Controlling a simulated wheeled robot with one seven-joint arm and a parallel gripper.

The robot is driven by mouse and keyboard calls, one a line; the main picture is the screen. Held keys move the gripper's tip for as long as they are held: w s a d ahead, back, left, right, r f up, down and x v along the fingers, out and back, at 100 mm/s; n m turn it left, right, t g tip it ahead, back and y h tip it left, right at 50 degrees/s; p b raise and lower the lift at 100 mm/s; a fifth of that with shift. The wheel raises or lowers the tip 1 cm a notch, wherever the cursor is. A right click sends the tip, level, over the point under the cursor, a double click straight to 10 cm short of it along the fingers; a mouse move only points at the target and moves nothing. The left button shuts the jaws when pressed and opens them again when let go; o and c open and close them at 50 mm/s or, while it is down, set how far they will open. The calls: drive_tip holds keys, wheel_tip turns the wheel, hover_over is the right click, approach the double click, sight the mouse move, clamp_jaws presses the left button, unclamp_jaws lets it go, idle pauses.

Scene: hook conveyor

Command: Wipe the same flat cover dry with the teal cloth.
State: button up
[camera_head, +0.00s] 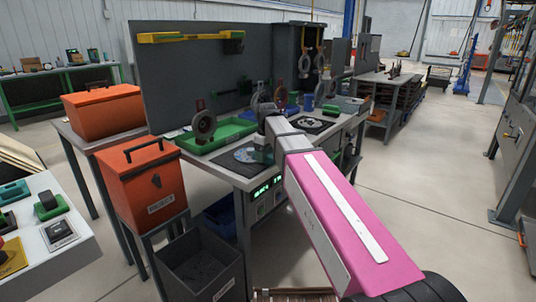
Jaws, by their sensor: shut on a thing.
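My gripper (263,152) is at the end of my pink and grey arm, pointing down over the workbench. It is small and dark here, and the wrist partly hides it. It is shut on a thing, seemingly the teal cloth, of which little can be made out. A flat, round grey cover (243,155) lies on the bench top right beside the gripper. I cannot tell whether the cloth touches it. Another round grey piece (309,122) lies on a dark mat to the right.
A green tray (222,134) with an upright ring-shaped part (204,125) stands left of the gripper. Orange bins (150,182) and a grey crate (202,270) stand at the bench's left. A dark panel (190,75) rises behind. Open floor (420,185) lies to the right.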

drive_tip(key=shift+s+a, duration=0.8)
drive_tip(key=shift+s, duration=0.25)
drive_tip(key=shift+r, duration=3.05)
